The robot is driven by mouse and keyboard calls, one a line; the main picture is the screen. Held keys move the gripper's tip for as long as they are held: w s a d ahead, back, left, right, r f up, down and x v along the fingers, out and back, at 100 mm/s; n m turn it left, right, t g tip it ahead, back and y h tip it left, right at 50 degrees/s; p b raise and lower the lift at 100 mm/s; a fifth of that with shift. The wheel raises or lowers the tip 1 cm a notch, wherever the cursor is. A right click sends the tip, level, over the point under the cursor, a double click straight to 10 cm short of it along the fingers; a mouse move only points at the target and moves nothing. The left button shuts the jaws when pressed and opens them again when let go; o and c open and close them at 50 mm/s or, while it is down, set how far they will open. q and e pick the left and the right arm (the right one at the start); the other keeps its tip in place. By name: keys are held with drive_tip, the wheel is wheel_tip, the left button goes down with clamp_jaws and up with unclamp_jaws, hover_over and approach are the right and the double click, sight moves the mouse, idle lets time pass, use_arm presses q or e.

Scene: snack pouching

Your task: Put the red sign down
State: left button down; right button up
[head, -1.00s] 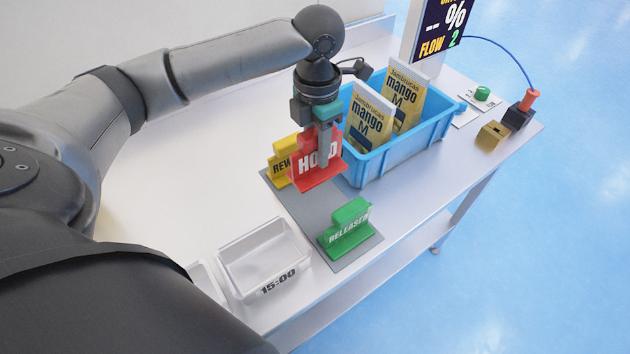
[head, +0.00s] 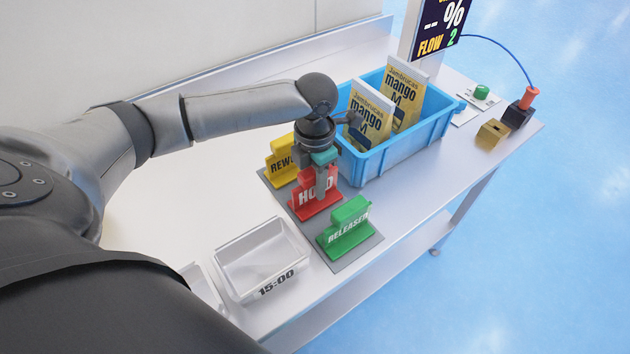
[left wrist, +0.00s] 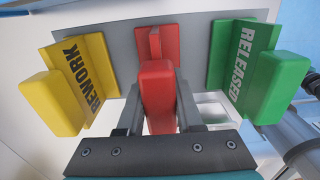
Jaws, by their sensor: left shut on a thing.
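The red HOLD sign (head: 308,196) stands upright on the grey mat (head: 345,262), between the yellow REWORK sign (head: 278,170) and the green RELEASED sign (head: 345,230). My left gripper (head: 321,190) comes down from above and is shut on the red sign's upper part. In the left wrist view the red sign (left wrist: 157,90) lies between the two fingers, with the yellow sign (left wrist: 75,80) to the left and the green sign (left wrist: 258,70) to the right. The red sign's base appears to rest on the mat. My right gripper is not in view.
A blue crate (head: 385,165) with two mango pouches (head: 371,118) stands just behind the signs. A clear tray (head: 262,262) marked 15:00 is at the front left. A display (head: 443,25), green button (head: 482,91) and brass block (head: 493,133) are at the far right.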

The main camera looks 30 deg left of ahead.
use_arm(q)
drive_tip(key=shift+f, duration=0.15)
drive_tip(key=c, duration=0.6)
unclamp_jaws()
drive_tip(key=shift+o, duration=0.2)
wheel_tip(320, 180, up, 12)
drive_tip(key=shift+r+p, duration=0.2)
drive_tip(key=shift+p, duration=0.65)
